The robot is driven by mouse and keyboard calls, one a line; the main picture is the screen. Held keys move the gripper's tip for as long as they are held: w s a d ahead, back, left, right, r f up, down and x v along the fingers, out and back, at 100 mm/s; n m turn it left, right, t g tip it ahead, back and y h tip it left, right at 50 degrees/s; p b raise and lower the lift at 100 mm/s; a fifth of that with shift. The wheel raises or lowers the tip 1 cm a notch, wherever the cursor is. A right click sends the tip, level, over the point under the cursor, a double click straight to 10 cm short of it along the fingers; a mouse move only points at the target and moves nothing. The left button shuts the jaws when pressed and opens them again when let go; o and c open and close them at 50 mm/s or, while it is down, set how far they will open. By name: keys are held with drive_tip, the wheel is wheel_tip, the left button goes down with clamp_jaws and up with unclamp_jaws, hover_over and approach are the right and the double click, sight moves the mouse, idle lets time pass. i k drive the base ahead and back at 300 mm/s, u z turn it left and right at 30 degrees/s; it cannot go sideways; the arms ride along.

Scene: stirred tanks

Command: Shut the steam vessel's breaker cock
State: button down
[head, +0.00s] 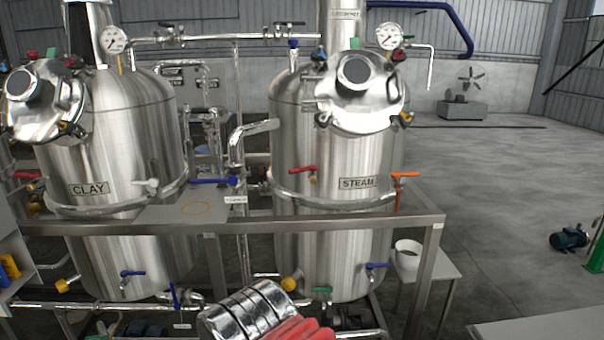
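The steam vessel (330,235) is the steel tank on the right, with a STEAM plate (357,183). No cock legibly reads as the breaker cock. Its cocks include a red handle (303,170) left of the plate and an orange handle (405,175) to the right, both lying roughly level. A blue handle (293,44) is on a top pipe. Low down are a blue handle (377,266), a green one (322,290) and a yellow knob (290,284). A silver and red ribbed part, seemingly my arm, shows at the bottom; no gripper fingers are visible.
The clay vessel (110,130) stands on the left, with its own cocks. A steel frame rail (340,228) crosses in front of both tanks. A white bucket (408,255) sits on a small stand at right. Open floor (510,200) lies further right.

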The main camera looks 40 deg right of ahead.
sight(300, 170)
drive_tip(key=z, duration=0.15)
drive_tip(key=i, duration=1.15)
drive_tip(key=z, duration=0.6)
